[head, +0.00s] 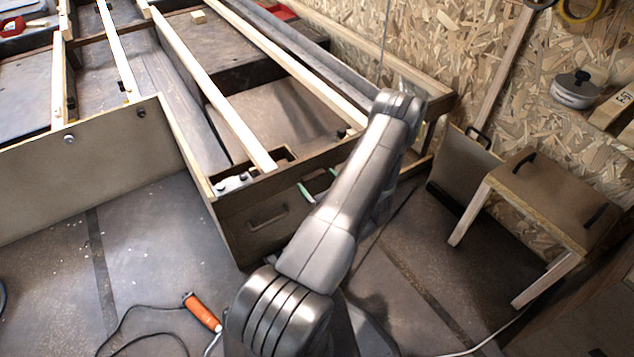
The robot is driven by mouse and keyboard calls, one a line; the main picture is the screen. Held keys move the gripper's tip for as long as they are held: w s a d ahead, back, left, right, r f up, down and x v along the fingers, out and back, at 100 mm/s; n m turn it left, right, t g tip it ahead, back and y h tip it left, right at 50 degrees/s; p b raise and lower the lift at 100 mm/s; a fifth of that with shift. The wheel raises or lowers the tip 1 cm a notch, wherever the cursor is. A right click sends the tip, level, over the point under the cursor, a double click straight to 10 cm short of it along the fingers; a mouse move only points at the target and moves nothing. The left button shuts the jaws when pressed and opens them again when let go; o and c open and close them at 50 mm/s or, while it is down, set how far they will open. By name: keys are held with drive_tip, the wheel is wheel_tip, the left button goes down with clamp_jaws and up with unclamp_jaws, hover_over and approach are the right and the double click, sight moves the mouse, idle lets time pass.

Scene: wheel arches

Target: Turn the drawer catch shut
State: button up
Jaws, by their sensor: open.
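A dark drawer front (240,232) with a bar handle (268,217) is in the middle of the head view, at the end of a low wooden frame. My arm crosses in front of its right side. Two short green-edged pieces, which look like the fingertips of my gripper (320,183), show left of my arm near the drawer front's upper right. They stand apart, with nothing seen between them. The rest of my gripper is hidden behind my arm. I cannot make out the drawer catch; it may be hidden there too. I cannot tell whether the fingertips touch anything.
Pale slats (215,85) span the frame above the drawer. A wooden panel (90,160) stands to the left. A small stool (560,195) stands at right by the chipboard wall. An orange-handled tool (202,311) and cables lie on the floor, otherwise clear at lower left.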

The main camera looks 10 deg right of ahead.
drive_tip(key=shift+w+a, duration=0.25)
drive_tip(key=shift+w, duration=0.35)
